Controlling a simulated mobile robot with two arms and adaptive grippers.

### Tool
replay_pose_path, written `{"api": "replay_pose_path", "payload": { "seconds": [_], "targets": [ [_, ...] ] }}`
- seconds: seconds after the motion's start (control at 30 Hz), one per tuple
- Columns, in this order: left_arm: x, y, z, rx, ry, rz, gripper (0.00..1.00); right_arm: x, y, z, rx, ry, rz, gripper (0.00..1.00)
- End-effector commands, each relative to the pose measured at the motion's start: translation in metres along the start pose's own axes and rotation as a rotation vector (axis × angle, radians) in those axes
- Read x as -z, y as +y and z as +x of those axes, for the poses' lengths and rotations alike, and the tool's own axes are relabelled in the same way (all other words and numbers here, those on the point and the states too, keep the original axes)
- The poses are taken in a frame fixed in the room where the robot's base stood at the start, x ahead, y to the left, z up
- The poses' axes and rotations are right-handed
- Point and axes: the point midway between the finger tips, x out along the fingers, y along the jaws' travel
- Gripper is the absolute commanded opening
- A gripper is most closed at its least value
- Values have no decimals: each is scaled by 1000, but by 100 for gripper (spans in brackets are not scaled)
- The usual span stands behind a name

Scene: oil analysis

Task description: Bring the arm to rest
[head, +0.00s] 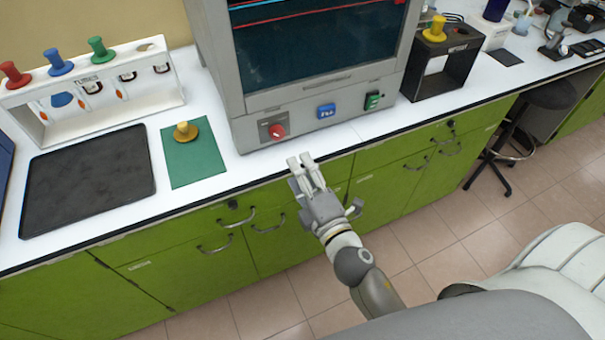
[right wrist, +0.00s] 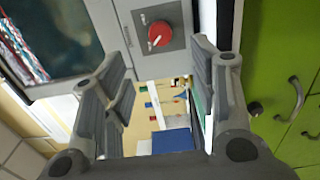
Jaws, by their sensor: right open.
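My right gripper (head: 306,172) is open and empty in the head view. It is in front of the bench edge, just below the grey analysis machine (head: 250,118). In the right wrist view its fingers (right wrist: 160,90) are spread apart with nothing between them. The machine's red knob (head: 277,131) also shows in the right wrist view (right wrist: 160,33), beyond the fingers. My left gripper is in neither view.
The white bench (head: 215,115) has green cabinets with handles (head: 268,228) below. A rack (head: 110,105) holds red, blue and green-topped tubes. A black tray (head: 85,185), a green mat (head: 196,165) with a yellow-topped piece (head: 186,131), and a black holder (head: 432,80) stand nearby. A stool (head: 510,140) is at right.

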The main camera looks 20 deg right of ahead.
Motion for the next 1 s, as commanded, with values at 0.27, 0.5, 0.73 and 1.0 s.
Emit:
{"api": "replay_pose_path", "payload": {
  "seconds": [0.27,0.5,0.73,1.0],
  "targets": [
    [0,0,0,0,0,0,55,0,0,-4,1,-1,-1,54],
    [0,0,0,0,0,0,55,0,0,-3,1,-1,-1,54],
    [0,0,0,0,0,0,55,1,-20,-2,39,3,35,54],
    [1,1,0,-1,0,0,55,10,-180,-24,360,-31,330,54]
  ]
}}
